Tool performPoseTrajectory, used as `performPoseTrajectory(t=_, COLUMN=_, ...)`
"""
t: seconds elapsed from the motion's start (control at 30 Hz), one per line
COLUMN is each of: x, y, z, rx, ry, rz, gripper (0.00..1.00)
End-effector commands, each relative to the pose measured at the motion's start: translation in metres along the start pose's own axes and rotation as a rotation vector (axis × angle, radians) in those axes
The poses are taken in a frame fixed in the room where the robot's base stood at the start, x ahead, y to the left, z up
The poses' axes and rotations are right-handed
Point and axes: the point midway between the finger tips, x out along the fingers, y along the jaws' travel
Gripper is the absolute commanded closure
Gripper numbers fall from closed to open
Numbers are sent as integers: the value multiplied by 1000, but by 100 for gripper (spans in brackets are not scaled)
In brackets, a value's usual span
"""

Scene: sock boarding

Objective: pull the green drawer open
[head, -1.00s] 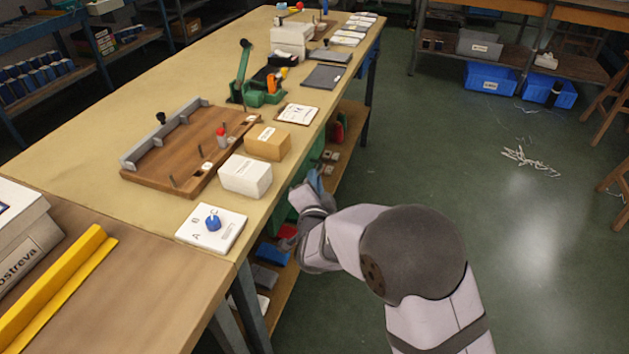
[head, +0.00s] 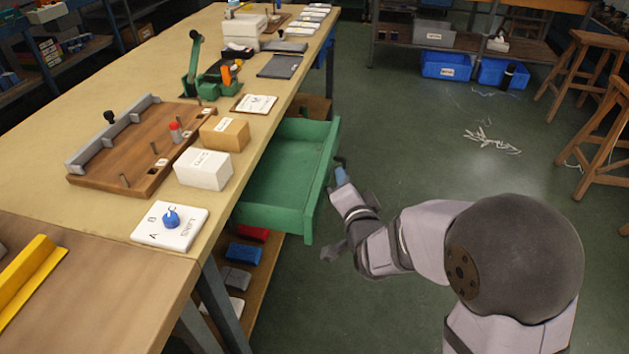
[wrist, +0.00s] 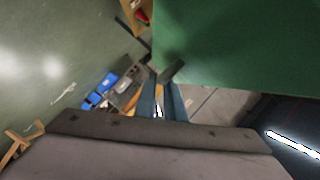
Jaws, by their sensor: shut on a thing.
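The green drawer (head: 285,178) is pulled well out from under the workbench (head: 112,217), and its inside looks empty in the head view. Its green front fills the upper right of the wrist view (wrist: 240,45). A dark handle (wrist: 172,72) stands out from that front. My gripper (head: 340,175) is at the outer side of the drawer front. In the wrist view its two blue fingers (wrist: 164,92) are shut on the handle. The exact contact at the fingertips is small and partly dark.
On the bench stand a white box (head: 203,168), a tan box (head: 224,134), a wooden board (head: 140,150) and a white card with a blue knob (head: 170,224). A lower shelf (head: 258,290) holds coloured items under the drawer. Open floor (head: 420,150) lies right of the drawer.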

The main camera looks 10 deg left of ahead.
Motion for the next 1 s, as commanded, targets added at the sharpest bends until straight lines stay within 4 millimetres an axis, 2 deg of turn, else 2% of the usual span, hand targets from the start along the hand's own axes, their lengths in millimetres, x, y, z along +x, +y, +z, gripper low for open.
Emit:
performPoseTrajectory(t=0.03, x=-3, y=8, z=-8, rx=1, ry=4, rz=5, gripper=100)
performPoseTrajectory(t=0.2, x=-9, y=18, z=-21, rx=2, ry=1, rz=4, gripper=100)
performPoseTrajectory(t=0.6, x=-10, y=19, z=-23, rx=0, ry=-2, rz=3, gripper=100)
performPoseTrajectory(t=0.63, x=-10, y=19, z=-23, rx=0, ry=-2, rz=3, gripper=88)
performPoseTrajectory(t=0.7, x=-10, y=18, z=-23, rx=0, ry=-2, rz=2, gripper=72)
performPoseTrajectory(t=1.0, x=-10, y=18, z=-24, rx=0, ry=-1, rz=1, gripper=72)
